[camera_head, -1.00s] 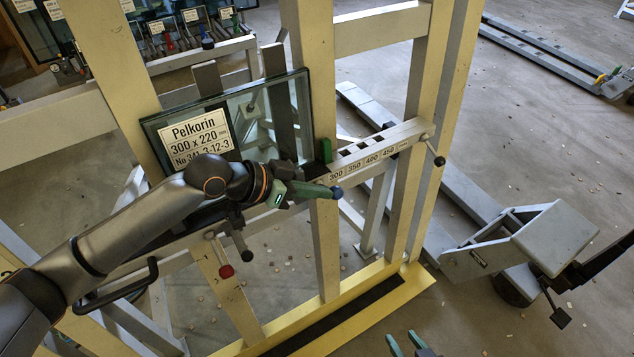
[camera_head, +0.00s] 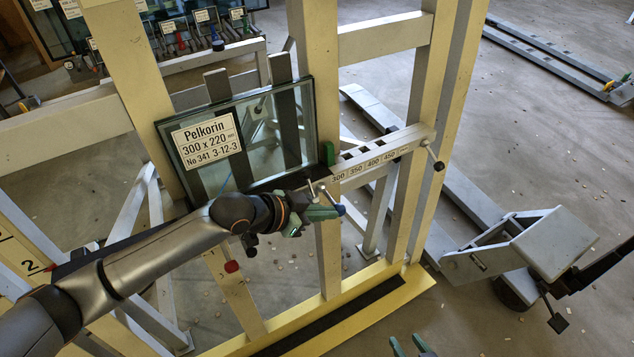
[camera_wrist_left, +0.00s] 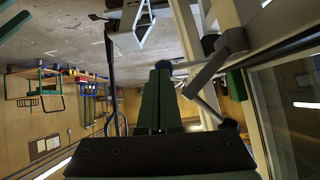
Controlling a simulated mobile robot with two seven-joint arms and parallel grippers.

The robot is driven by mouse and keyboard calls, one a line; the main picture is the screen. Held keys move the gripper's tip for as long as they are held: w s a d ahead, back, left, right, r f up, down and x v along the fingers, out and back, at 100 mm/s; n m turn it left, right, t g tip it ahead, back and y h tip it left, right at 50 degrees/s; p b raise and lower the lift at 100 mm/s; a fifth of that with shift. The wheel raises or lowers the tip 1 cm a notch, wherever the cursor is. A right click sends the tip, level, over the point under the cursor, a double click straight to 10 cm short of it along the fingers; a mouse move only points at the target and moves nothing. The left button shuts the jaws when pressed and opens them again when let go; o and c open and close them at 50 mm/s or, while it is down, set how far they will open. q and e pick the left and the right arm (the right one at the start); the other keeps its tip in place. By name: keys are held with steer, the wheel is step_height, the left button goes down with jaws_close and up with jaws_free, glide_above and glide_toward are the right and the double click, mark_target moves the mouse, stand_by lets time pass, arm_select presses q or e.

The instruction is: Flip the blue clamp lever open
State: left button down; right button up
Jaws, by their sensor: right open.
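The clamp lever's blue knob (camera_head: 340,210) shows in the head view at the front post of the glass frame, below the ruler bar. My left gripper (camera_head: 326,213) reaches it from the left, its green fingertips right at the knob. In the left wrist view my left gripper's fingers (camera_wrist_left: 160,95) lie close together, with the blue knob (camera_wrist_left: 183,66) just past their tips. Nothing shows clamped between them. Whether they touch the lever I cannot tell. My right gripper (camera_head: 410,346) is open and empty at the bottom edge.
A glass pane (camera_head: 250,140) with a Pelkorin label stands in the frame beside my left arm. A red-knobbed lever (camera_head: 231,266) is below my left wrist. A green block (camera_head: 329,153) sits at the pane's right edge. A grey pedal-like plate (camera_head: 552,240) stands at right.

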arm_select(q)
steer(key=shift+r, duration=0.1)
arm_select(e)
steer(key=shift+r, duration=0.15)
arm_select(q)
steer(key=shift+r+p, duration=0.75)
steer(key=shift+p, duration=0.2)
arm_select(e)
steer(key=shift+r, duration=0.8)
